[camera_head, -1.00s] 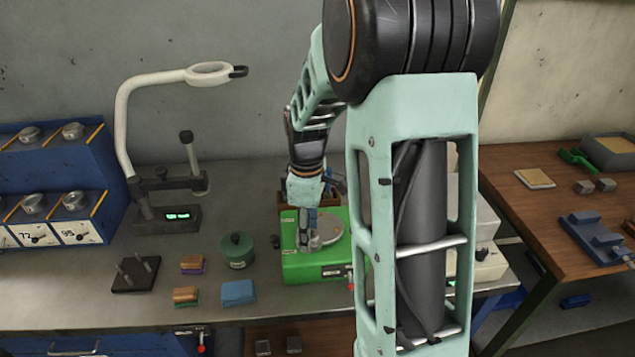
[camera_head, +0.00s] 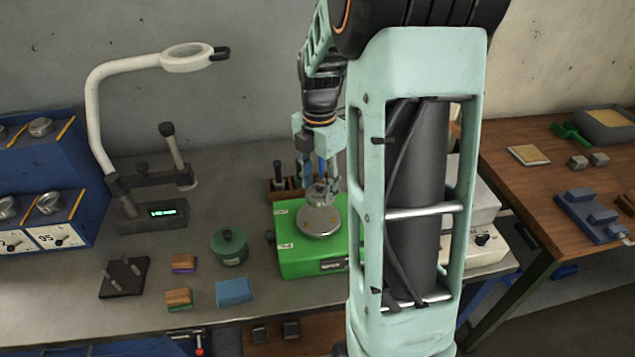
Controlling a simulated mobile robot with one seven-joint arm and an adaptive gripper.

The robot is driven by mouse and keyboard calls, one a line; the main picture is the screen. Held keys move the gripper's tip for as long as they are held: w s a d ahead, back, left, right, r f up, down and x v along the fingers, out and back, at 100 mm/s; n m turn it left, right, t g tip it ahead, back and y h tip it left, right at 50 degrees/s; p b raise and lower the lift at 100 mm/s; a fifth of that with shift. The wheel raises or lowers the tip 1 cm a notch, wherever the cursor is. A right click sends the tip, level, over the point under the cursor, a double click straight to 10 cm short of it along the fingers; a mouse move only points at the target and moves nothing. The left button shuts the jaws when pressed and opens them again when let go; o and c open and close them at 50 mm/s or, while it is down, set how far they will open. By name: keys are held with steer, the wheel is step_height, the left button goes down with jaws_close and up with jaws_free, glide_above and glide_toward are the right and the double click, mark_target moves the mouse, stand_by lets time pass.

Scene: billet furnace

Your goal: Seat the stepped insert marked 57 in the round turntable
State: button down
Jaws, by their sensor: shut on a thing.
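My gripper (camera_head: 322,183) points down over the green machine (camera_head: 300,258), and its fingers are shut on a small grey metal piece (camera_head: 319,196). This piece looks like the stepped insert, but I cannot read a 57 on it. The round turntable (camera_head: 318,226) is a grey disc on top of the green machine, directly below my gripper. The piece is at or just above the disc; I cannot tell whether they touch. My arm hides the machine's right end.
A dark green round tin (camera_head: 230,247), a blue block (camera_head: 234,291) and small brush-like blocks (camera_head: 179,298) lie left of the machine. A magnifier lamp (camera_head: 95,130) and blue rack (camera_head: 50,215) stand further left. A small rack (camera_head: 283,190) is behind the machine.

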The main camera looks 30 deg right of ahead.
mark_target(319, 192)
steer(key=shift+f+b, duration=1.8)
steer(key=shift+f, duration=0.85)
steer(key=shift+f+b, duration=0.35)
steer(key=shift+f, duration=0.2)
steer(key=c, duration=1.4)
jaws_free()
steer(key=shift+o, duration=0.2)
steer(key=shift+r+p, duration=3.05)
steer(key=shift+r, duration=2.45)
steer(key=shift+a+f, duration=0.1)
steer(key=shift+f, duration=0.05)
